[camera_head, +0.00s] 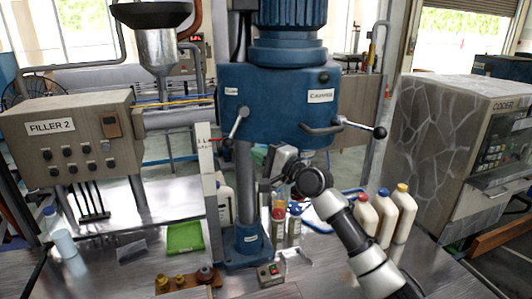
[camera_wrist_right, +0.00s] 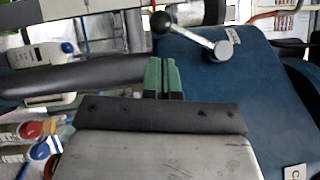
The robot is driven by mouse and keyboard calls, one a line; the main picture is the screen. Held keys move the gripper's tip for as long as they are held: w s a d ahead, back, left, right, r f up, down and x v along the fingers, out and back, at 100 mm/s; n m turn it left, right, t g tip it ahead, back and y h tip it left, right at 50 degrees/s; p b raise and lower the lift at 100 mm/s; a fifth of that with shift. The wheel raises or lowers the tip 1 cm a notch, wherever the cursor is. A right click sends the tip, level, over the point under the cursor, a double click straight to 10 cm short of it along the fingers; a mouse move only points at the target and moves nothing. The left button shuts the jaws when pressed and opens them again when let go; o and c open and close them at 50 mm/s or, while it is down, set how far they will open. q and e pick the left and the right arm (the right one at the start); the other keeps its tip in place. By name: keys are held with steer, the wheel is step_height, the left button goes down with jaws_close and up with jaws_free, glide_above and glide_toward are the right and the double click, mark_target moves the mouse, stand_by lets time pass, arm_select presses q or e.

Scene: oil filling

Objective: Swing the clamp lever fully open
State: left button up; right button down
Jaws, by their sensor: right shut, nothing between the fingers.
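The clamp lever (camera_head: 238,122) is a silver arm on the left front of the blue capper head (camera_head: 270,105). It slopes down and left from its silver hub to a dark ball knob. In the right wrist view the lever (camera_wrist_right: 190,36) shows beyond the fingertips, its black knob nearest them. My right gripper (camera_wrist_right: 163,77) is shut and empty, its green fingers together, apart from the lever. In the head view my right gripper (camera_head: 268,186) is below the capper head, its fingertips hard to make out. My left gripper is not in view.
White bottles (camera_head: 402,214) stand to the right of my arm. A second handle with a black knob (camera_head: 380,132) sticks out at right. A green tray (camera_head: 185,237) lies at left.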

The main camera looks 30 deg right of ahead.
mark_target(235, 128)
steer(key=p+x, duration=0.1)
steer(key=x, duration=0.4)
steer(key=shift+w+a, duration=0.1)
steer(key=shift+w, duration=0.15)
